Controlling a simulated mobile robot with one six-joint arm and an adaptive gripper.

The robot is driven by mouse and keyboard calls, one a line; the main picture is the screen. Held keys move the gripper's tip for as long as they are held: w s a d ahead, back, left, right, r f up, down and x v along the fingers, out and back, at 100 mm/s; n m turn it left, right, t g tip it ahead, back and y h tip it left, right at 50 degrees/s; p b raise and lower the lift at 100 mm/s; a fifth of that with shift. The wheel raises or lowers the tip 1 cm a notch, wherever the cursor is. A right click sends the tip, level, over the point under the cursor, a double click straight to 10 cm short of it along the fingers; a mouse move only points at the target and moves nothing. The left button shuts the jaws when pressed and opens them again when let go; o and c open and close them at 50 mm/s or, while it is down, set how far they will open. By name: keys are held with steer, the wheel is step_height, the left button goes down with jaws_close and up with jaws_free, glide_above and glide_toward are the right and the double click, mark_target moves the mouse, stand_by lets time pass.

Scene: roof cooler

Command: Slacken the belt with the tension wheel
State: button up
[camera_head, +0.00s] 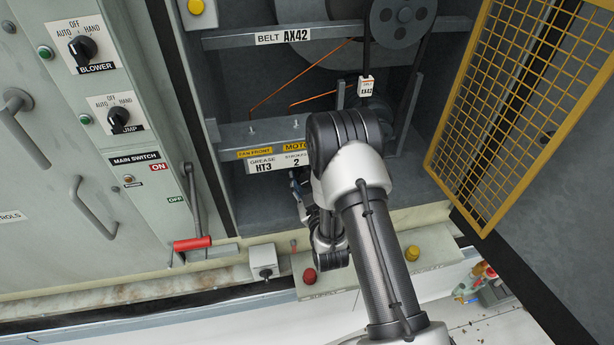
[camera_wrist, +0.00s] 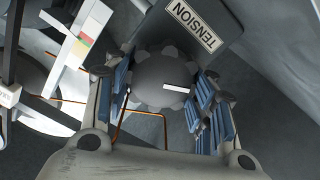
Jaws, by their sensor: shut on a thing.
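The tension wheel (camera_wrist: 160,72) is a dark grey lobed knob with a white mark, below a "TENSION" label (camera_wrist: 195,22) in the wrist view. My gripper (camera_wrist: 165,88) has its blue-padded fingers on both sides of the wheel, shut on it. In the head view my arm hides the wheel and most of my gripper.
A yellow mesh guard (camera_head: 522,95) stands open at the right. The main switch lever with a red grip (camera_head: 192,243) is at the left. Orange tubes (camera_head: 300,82) cross the bay and show near my fingers in the wrist view (camera_wrist: 135,110).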

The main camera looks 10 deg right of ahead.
steer(key=shift+n, duration=0.3)
steer(key=shift+c, duration=0.3)
steer(key=n+b, duration=0.2)
steer(key=b, duration=0.1)
steer(key=shift+a+f, duration=0.1)
steer(key=shift+f, duration=0.05)
steer(key=n+b, duration=0.3)
steer(key=n, duration=0.1)
steer(key=n+b, duration=0.3)
steer(key=b, duration=0.1)
steer(key=shift+f+n, duration=0.15)
steer(key=shift+n, duration=0.15)
steer(key=n+b, duration=0.3)
steer(key=shift+n, duration=0.3)
steer(key=n+b, duration=0.1)
steer(key=n, duration=1.1)
steer(key=shift+w, duration=0.1)
